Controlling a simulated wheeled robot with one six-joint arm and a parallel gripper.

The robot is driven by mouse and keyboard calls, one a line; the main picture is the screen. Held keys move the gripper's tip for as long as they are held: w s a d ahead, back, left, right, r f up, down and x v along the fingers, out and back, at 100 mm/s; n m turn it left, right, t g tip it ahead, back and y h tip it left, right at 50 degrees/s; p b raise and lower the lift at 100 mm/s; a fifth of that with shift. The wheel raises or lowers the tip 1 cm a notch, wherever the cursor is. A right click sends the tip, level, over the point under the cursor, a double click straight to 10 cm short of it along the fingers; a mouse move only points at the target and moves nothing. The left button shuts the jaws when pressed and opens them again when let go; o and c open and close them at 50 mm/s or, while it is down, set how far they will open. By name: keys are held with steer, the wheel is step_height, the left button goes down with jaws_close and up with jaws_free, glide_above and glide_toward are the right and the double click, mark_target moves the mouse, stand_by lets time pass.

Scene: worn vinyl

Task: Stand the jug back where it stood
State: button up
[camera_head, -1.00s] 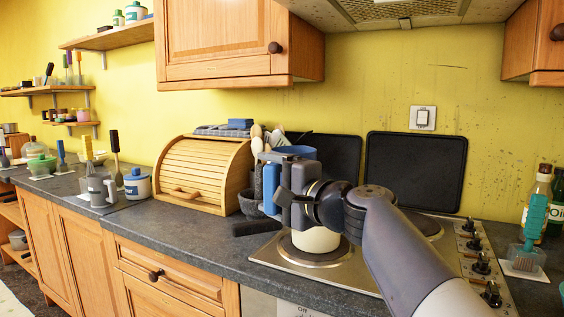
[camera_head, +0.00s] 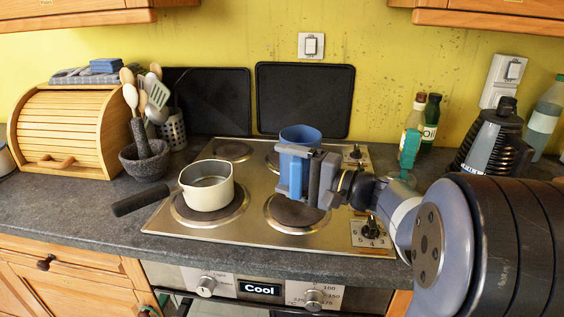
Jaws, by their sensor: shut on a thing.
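A blue jug (camera_head: 300,135) shows its upper part and rim just behind my gripper. It looks upright, and its lower part is hidden. My gripper (camera_head: 298,176) is shut on the jug, with grey and blue fingers in front of it. Gripper and jug are over the right half of the steel hob (camera_head: 240,236), behind the front right plate (camera_head: 296,214) in the picture. I cannot tell exactly how high the jug is above the hob.
A cream saucepan (camera_head: 208,187) stands on the front left plate, its dark handle pointing left. A mortar (camera_head: 145,158) and a bread bin (camera_head: 66,132) are to the left. Oil bottles (camera_head: 430,121), a teal brush (camera_head: 409,148) and a dark appliance (camera_head: 492,140) are at the right.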

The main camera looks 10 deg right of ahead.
steer(key=shift+f+b, duration=0.1)
steer(key=shift+b, duration=0.45)
step_height(320, 180, down, 6)
steer(key=b, duration=0.5)
steer(key=shift+r, duration=0.25)
steer(key=shift+b, duration=0.75)
steer(key=shift+f+b, duration=0.7)
steer(key=shift+b, duration=0.05)
stand_by(1.1)
steer(key=o, duration=1.9)
steer(key=shift+o, duration=0.3)
steer(key=shift+f, duration=0.1)
